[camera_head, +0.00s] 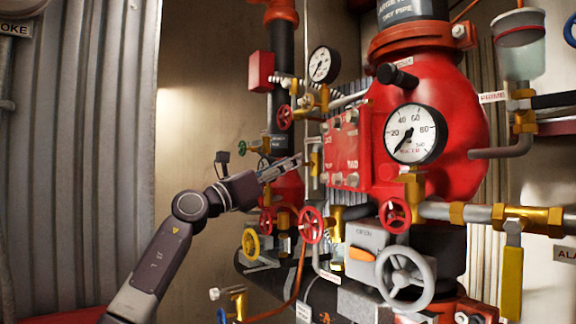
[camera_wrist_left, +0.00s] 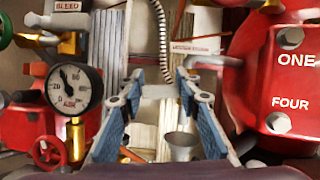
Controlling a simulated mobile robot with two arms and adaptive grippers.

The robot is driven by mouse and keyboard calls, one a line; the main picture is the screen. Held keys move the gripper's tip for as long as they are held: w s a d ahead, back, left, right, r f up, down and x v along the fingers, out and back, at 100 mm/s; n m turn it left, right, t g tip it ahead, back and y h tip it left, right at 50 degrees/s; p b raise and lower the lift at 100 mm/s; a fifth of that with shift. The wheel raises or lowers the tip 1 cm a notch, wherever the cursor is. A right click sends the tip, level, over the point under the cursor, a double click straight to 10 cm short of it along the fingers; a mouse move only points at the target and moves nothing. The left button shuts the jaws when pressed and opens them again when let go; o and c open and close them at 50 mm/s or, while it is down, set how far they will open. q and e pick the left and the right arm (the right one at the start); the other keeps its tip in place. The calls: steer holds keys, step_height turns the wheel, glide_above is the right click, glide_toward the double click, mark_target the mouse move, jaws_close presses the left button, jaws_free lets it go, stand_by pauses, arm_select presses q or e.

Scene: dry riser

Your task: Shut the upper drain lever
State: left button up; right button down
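My left gripper (camera_head: 288,167) reaches in from the left, its tips close to the left side of the red box. In the left wrist view its two blue-padded fingers (camera_wrist_left: 160,100) are apart with nothing held between them. A small yellow lever (camera_head: 316,161) stands just beyond the tips in the head view; I cannot tell whether they touch. A long yellow lever (camera_head: 512,283) hangs down from a brass valve at the lower right. No readable label shows which one is the upper drain lever. My right gripper is not in view.
The red box (camera_head: 346,150) with bolts, a large pressure gauge (camera_head: 412,133) and a smaller gauge (camera_head: 323,65) crowd the riser. Red handwheels (camera_head: 311,224) and a grey handwheel (camera_head: 405,279) sit below. A grey cone (camera_wrist_left: 181,146) shows between my fingers in the wrist view.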

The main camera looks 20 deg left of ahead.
arm_select(q)
steer(key=shift+d, duration=0.1)
steer(key=shift+c, duration=1.4)
steer(key=shift+r+m+g+h+p, duration=0.3)
steer(key=shift+m+p, duration=0.4)
steer(key=shift+p, duration=0.2)
steer(key=shift+f+m, duration=0.1)
steer(key=shift+m, duration=0.4)
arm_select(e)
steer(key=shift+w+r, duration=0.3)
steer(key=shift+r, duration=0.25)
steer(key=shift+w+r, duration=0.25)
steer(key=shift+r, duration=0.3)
arm_select(q)
steer(key=o, duration=1)
steer(key=shift+d, duration=0.1)
steer(key=shift+o, duration=1)
steer(key=shift+w+d+f, duration=0.1)
steer(key=shift+w, duration=0.2)
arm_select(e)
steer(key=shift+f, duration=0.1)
arm_select(q)
steer(key=shift+s+h, duration=0.2)
steer(key=shift+h, duration=0.1)
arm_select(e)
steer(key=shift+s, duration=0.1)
